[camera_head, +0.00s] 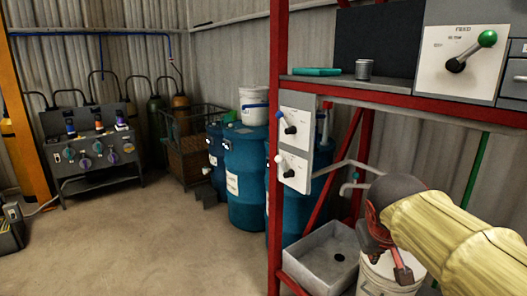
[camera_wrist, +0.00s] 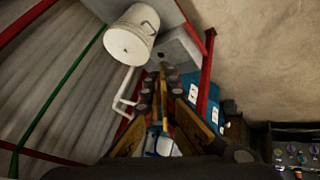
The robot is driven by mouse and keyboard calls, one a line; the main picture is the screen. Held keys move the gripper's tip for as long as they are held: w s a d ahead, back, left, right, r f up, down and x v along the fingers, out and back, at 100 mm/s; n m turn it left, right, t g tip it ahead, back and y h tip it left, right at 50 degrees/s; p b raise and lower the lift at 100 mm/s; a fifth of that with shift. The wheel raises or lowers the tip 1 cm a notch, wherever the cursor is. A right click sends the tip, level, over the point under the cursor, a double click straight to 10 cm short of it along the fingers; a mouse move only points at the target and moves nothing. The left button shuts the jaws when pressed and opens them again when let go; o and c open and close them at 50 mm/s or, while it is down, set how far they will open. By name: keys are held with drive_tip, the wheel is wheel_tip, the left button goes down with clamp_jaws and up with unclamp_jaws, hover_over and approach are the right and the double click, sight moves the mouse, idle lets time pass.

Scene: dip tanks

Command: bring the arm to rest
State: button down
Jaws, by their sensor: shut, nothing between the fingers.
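My arm, in a yellow sleeve, reaches in from the lower right of the head view. My gripper (camera_head: 392,264), dark and red, hangs in front of the red rack, over the area of a white bucket (camera_head: 385,278). In the wrist view my gripper (camera_wrist: 162,75) has its fingers together with nothing between them. The bucket (camera_wrist: 131,38) and the grey sink (camera_wrist: 178,50) lie beyond the fingertips there. No held object shows in either view. My sleeve and gripper hide part of the bucket in the head view.
The red rack post (camera_head: 277,150) carries lever boxes (camera_head: 294,150). A grey sink (camera_head: 322,258) and white pipe (camera_head: 345,168) are beside my gripper. A green-knobbed lever (camera_head: 470,52) is above on a panel. Blue drums (camera_head: 246,180) stand behind. The floor (camera_head: 150,240) at left is clear.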

drive_tip(key=s+a+f+y, duration=0.1)
drive_tip(key=s+a+f, duration=0.2)
drive_tip(key=s, duration=0.6)
drive_tip(key=s+a+f+m+y, duration=0.1)
drive_tip(key=s+a+f+y, duration=0.1)
drive_tip(key=s+f, duration=0.5)
drive_tip(key=s+a, duration=0.1)
drive_tip(key=s, duration=0.2)
drive_tip(key=shift+f+g+p, duration=0.35)
drive_tip(key=shift+f+g, duration=0.05)
drive_tip(key=c, duration=2.6)
unclamp_jaws()
drive_tip(key=shift+s, duration=0.1)
